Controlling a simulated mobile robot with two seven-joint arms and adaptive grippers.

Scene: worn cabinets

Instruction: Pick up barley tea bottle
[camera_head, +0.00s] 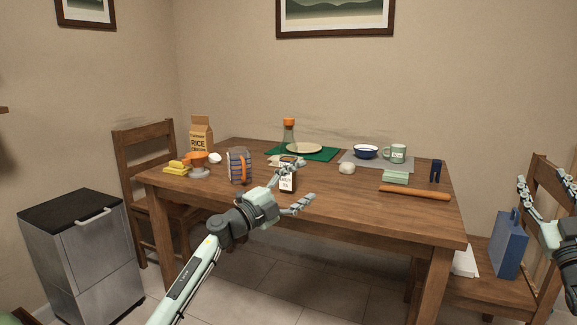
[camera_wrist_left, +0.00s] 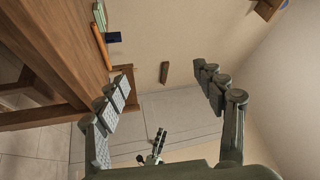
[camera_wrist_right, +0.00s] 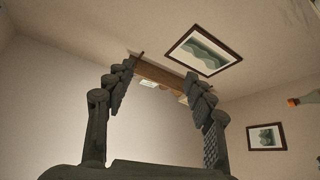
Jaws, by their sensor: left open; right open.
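A small dark bottle with a white label (camera_head: 287,180), apparently the barley tea, stands upright near the front edge of the wooden table (camera_head: 350,210). Its upper part is hidden behind my left gripper (camera_head: 304,184). That gripper is open, its fingers spread toward the right in front of the bottle. I cannot tell whether they touch it. In the left wrist view, the open fingers (camera_wrist_left: 165,85) have no bottle between them. My right gripper (camera_head: 541,172) is open and empty at the far right, off the table; its fingers also show in the right wrist view (camera_wrist_right: 160,75).
A striped pitcher (camera_head: 238,167) stands left of the bottle. An orange-capped bottle (camera_head: 289,134) and plate (camera_head: 304,148) are behind it. A rolling pin (camera_head: 414,193), bowl (camera_head: 365,152) and mug (camera_head: 396,153) are to the right. A chair with a blue case (camera_head: 509,244) stands right.

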